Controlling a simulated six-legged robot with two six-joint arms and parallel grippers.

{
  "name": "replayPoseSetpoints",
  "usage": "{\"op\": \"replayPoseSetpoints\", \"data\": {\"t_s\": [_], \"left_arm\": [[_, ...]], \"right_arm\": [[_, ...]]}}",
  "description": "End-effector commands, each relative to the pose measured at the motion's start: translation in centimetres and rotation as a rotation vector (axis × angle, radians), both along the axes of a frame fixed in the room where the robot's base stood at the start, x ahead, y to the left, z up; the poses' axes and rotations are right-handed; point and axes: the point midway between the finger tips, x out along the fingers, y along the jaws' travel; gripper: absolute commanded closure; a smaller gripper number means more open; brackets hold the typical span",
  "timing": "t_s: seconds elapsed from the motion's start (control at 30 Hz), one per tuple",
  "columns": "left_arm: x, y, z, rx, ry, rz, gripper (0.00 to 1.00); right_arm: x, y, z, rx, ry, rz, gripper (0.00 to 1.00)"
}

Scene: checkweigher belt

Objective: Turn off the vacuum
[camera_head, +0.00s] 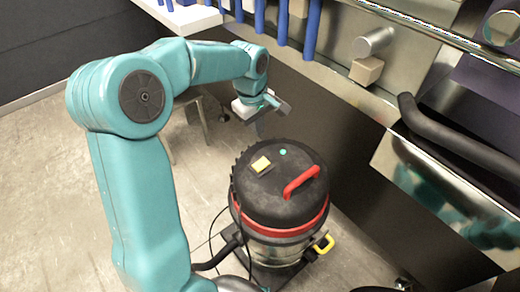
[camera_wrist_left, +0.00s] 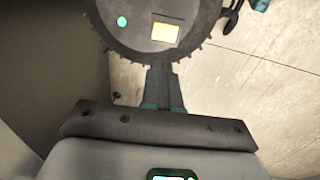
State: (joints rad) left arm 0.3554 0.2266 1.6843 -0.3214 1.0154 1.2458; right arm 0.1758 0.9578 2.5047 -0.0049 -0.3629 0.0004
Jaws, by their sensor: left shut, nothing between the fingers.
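The vacuum (camera_head: 280,245) stands on the floor with a steel drum, a red band and a black lid (camera_head: 262,205). A red handle (camera_head: 301,182) crosses the lid's right side. A yellow switch (camera_head: 260,165) and a small green light (camera_head: 283,152) sit on the lid's top. The switch also shows in the left wrist view (camera_wrist_left: 165,33), with the light (camera_wrist_left: 122,21) beside it. My left gripper (camera_wrist_left: 162,66) is shut and empty, its tips by the lid's toothed edge, apart from the switch. In the head view the left gripper (camera_head: 260,132) is behind the lid. My right gripper is not in view.
A dark machine side (camera_head: 340,135) with a metal frame runs along the right. Blue upright bars (camera_head: 283,20) stand at the top. A black hose (camera_head: 222,255) and thin cables run at the vacuum's left. The floor (camera_head: 45,150) at the left is clear.

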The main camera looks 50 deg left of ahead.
Motion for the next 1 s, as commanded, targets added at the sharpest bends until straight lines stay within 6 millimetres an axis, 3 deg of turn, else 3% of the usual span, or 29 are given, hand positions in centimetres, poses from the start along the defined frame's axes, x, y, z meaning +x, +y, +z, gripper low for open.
{"op": "replayPoseSetpoints", "data": {"t_s": [0.03,0.1,0.4,0.57,1.0], "left_arm": [[0.3,0.0,-0.7,0.001,-0.004,0.0,1.0],[0.4,0.0,-0.4,0.0,-0.003,-0.001,1.0],[0.4,0.0,0.1,-0.001,-0.001,-0.001,1.0],[0.5,0.0,-0.7,-0.001,0.001,0.0,1.0],[1.5,-0.1,-9.5,-0.003,0.003,0.0,1.0]], "right_arm": [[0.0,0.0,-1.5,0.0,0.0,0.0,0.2],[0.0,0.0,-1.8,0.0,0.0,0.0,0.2],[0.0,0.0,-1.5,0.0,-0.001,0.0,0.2],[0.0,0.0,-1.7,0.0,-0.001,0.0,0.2],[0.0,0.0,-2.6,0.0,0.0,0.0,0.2]]}}
